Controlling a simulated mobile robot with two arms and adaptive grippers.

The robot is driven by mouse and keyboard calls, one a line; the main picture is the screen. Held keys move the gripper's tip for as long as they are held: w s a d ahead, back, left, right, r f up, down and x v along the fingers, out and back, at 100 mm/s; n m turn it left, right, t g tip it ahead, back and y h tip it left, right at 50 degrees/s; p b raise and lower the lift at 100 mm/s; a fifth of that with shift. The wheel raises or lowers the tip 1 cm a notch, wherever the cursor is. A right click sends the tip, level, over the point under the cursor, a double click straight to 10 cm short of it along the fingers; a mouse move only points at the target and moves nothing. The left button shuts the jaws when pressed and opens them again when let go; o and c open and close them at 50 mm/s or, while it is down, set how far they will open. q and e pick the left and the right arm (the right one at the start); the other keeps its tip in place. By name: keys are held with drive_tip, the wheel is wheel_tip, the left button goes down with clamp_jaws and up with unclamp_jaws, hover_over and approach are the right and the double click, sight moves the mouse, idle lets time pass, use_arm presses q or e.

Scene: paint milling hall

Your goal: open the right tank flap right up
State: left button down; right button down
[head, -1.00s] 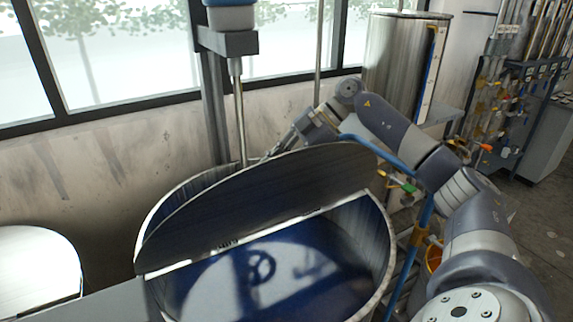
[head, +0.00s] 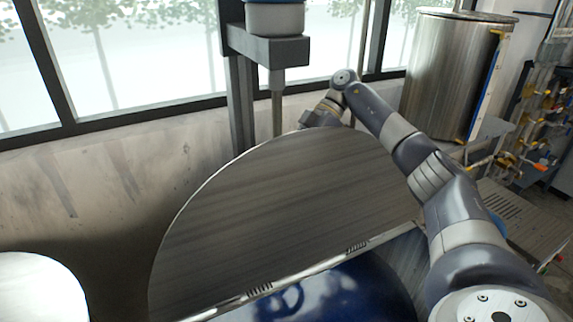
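The right tank flap (head: 290,210) is a large half-round steel lid. It stands steeply raised on its hinge line (head: 300,278) across the tank, its broad face turned towards me. Below the hinge the open half of the tank shows blue paint (head: 345,295). My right arm comes in from the right and reaches behind the flap's upper edge. My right gripper is hidden behind the flap, so its fingers and any contact do not show. My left gripper is out of view.
A mixer column with a shaft (head: 278,100) stands just behind the flap. A tall steel vessel (head: 452,75) is at the back right, near pipes and valves (head: 540,110). A pale rounded surface (head: 40,288) lies at the lower left. Windows line the back wall.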

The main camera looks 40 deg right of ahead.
sight(309, 141)
drive_tip(key=shift+w, duration=0.1)
drive_tip(key=shift+r, duration=0.1)
drive_tip(key=c, duration=1.6)
unclamp_jaws()
drive_tip(key=shift+v, duration=3.7)
